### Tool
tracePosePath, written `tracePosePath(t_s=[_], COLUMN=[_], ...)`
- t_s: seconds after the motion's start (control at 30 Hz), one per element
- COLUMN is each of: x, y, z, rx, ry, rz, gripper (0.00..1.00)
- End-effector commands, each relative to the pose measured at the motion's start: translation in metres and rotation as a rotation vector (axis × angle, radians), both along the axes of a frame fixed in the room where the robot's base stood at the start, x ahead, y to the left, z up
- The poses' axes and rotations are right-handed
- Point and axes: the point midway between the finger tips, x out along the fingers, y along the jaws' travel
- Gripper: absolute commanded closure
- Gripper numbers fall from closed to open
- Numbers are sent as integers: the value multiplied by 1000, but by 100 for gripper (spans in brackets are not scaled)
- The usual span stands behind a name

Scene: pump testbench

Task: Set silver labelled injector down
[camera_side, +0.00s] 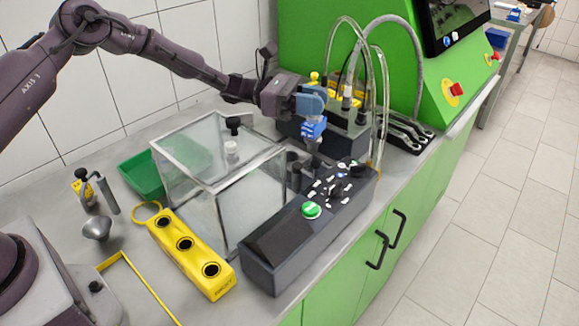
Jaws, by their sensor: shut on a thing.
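My gripper (313,132), with blue fingers, is shut on a small silver-grey part, the injector (313,147). It holds the injector roughly upright at the rear of the dark console, close to the right end of the clear box. The fingers cover most of the injector, and no label can be read. Whether its lower end touches anything cannot be told from this view. A yellow holder (190,250) with several dark round holes lies at the front of the bench.
The clear-walled box (215,185) stands left of the dark console (300,235), which has a green button (311,210). Clear hoses (384,110) arch close right of my gripper. A green tray (142,175), metal funnel (97,228) and yellow frame (150,287) are at left.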

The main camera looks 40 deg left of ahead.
Motion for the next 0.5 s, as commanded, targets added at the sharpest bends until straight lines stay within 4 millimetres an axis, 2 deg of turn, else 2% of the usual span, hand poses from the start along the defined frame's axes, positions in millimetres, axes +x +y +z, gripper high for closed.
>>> tracePosePath(t_s=[0.03, 0.1, 0.2, 0.37, 0.5], x=[8, 17, 25, 30, 31], y=[19, 42, 67, 89, 92], z=[-3, -9, -14, -21, -44], rx=[-1, 0, 1, 2, 1], ry=[-1, 0, -2, -1, 1], rz=[52, 112, 178, 234, 243], gripper=[100, 100, 100, 100, 100])
